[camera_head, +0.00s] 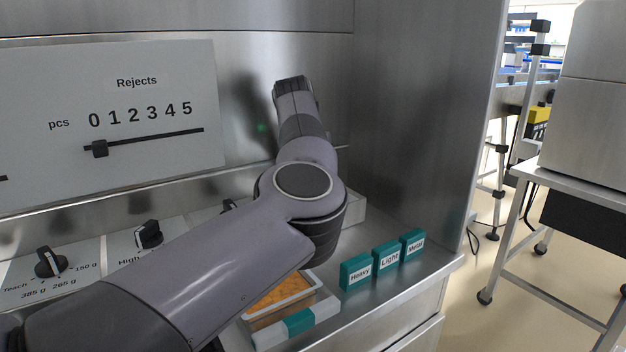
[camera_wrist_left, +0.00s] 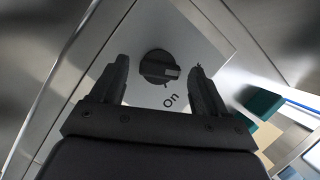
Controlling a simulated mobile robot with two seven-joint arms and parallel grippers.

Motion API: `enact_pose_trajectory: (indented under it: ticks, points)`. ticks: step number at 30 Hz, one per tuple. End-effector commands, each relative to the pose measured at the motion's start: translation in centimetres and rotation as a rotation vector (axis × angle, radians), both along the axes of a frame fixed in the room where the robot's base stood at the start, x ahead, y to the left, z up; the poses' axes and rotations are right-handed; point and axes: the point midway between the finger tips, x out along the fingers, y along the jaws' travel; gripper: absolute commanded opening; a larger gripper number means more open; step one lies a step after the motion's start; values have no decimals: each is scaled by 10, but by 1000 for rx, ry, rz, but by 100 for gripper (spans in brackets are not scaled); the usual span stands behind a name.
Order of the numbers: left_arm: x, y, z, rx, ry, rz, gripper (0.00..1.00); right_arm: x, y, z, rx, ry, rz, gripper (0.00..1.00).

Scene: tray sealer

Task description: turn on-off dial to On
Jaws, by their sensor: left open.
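The on-off dial (camera_wrist_left: 158,66) is a round black knob on a light panel in the left wrist view. A pale mark shows on the knob's right side, and the printed word "On" (camera_wrist_left: 171,101) is below it to the right. My left gripper (camera_wrist_left: 157,64) is open, with one dark finger on each side of the dial in the picture. The fingers look apart from the knob, but the depth between them is hard to judge. My right gripper is not in view.
Other black dials (camera_head: 50,262) (camera_head: 148,234) sit on the sloped panel at left. A "Rejects" slider panel (camera_head: 150,110) is above. Teal blocks marked Heavy (camera_head: 356,272), Light (camera_head: 387,257) and Metal (camera_head: 413,243), and a food tray (camera_head: 312,285), stand on the ledge at right.

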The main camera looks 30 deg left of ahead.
Motion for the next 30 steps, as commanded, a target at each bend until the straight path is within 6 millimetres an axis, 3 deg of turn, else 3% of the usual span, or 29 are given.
enact_pose_trajectory:
  ticks: [10, 15, 30]
  points:
    - [2, 1, -5, 0, 0, 1, 74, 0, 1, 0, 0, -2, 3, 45]
    - [2, 1, -5, 0, 0, 0, 19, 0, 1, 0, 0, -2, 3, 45]
    - [2, 2, -4, -1, -1, -112, 18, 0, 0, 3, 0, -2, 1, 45]
